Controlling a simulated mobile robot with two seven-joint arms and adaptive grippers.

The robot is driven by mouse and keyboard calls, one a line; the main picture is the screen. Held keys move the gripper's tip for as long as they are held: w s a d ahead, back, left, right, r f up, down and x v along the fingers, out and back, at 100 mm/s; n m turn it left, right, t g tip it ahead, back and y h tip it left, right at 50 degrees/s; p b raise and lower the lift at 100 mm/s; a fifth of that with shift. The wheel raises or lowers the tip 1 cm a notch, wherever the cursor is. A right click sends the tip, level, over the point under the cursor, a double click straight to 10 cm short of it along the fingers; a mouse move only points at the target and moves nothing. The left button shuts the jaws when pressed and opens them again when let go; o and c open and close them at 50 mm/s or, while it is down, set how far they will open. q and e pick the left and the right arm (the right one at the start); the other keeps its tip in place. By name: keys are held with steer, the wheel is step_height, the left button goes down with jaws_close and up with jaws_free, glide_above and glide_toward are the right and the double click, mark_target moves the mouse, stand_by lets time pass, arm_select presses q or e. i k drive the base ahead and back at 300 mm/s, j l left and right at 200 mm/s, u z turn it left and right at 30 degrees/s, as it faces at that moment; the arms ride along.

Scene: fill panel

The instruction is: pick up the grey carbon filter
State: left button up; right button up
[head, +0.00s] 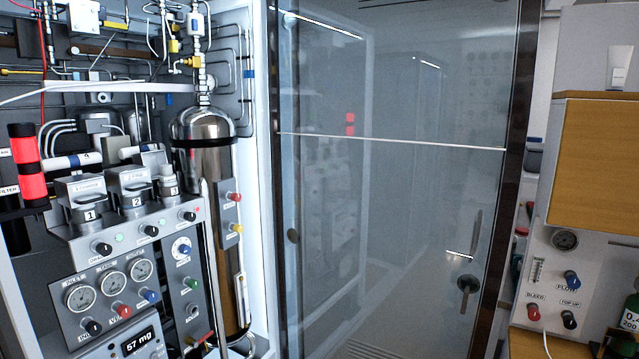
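I cannot pick out a grey carbon filter for certain in the head view. A black cylinder with glowing red bands (28,165) stands at the left edge, beside a partly cut-off label (9,190) that reads "FILTER". Grey blocks with dark round parts, numbered 1 (88,200) and 2 (134,190), sit on top of the control panel, with a smaller part numbered 3 (169,183) to their right. Neither of my grippers is in view.
The grey control panel (110,275) has gauges, knobs and a "57 mg" display (138,341). A shiny metal tank (207,150) stands right of it. A closed glass door (400,220) fills the middle. A wooden cabinet (598,165) and a gauge panel (545,270) are at right.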

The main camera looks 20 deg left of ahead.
mark_target(166, 174)
steer(key=u, duration=0.75)
steer(key=i+u, duration=0.15)
steer(key=u, duration=0.2)
steer(key=i+u, duration=0.15)
steer(key=u, duration=0.25)
steer(key=i+u, duration=0.15)
steer(key=u, duration=0.2)
steer(key=i+l, duration=0.25)
steer(key=i, duration=0.1)
